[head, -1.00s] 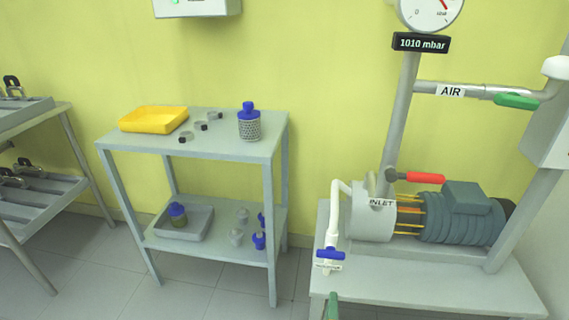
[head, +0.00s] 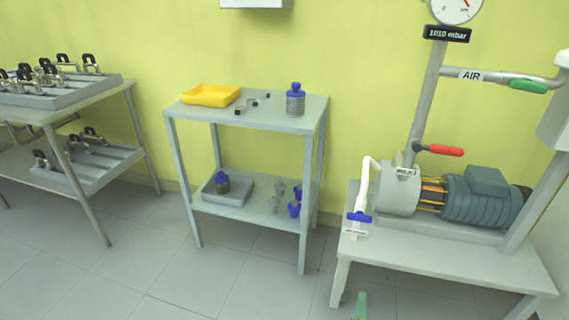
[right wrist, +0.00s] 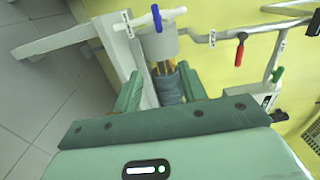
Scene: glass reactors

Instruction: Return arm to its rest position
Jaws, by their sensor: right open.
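My right gripper (head: 360,306) shows only as a small green tip at the bottom edge of the head view, in front of the pump bench. In the right wrist view its two green fingers (right wrist: 160,90) stand apart with nothing held between them. Beyond them is the pump with its white inlet pipe and blue-handled valve (right wrist: 157,18). The same valve (head: 358,217) shows in the head view, clear of the gripper. My left gripper is out of view.
The pump bench (head: 450,262) stands at the right. A grey two-shelf table (head: 250,122) in the middle holds a yellow tray (head: 211,95) and a blue-capped bottle (head: 295,100). Racks with black clamps (head: 60,92) stand at the left. The tiled floor in front is clear.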

